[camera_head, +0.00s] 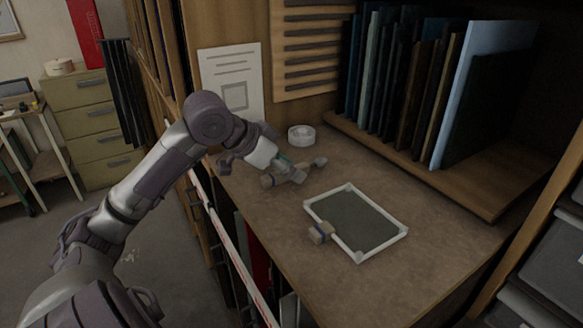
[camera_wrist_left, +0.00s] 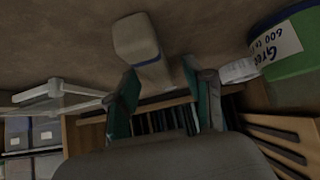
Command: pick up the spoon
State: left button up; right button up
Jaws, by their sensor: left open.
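My left gripper (camera_head: 293,173) is low over the workbench, with its fingers apart. My right gripper is not in view.
A white roll (camera_head: 301,135) stands behind the gripper. A green labelled jar (camera_wrist_left: 290,60) is close on the right in the wrist view. Upright panels (camera_head: 425,85) fill the back shelf.

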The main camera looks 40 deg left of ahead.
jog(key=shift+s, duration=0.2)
pick_arm(q)
jog(key=shift+c, duration=1)
grip_shut()
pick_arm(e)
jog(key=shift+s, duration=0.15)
pick_arm(q)
jog(key=shift+r, duration=0.1)
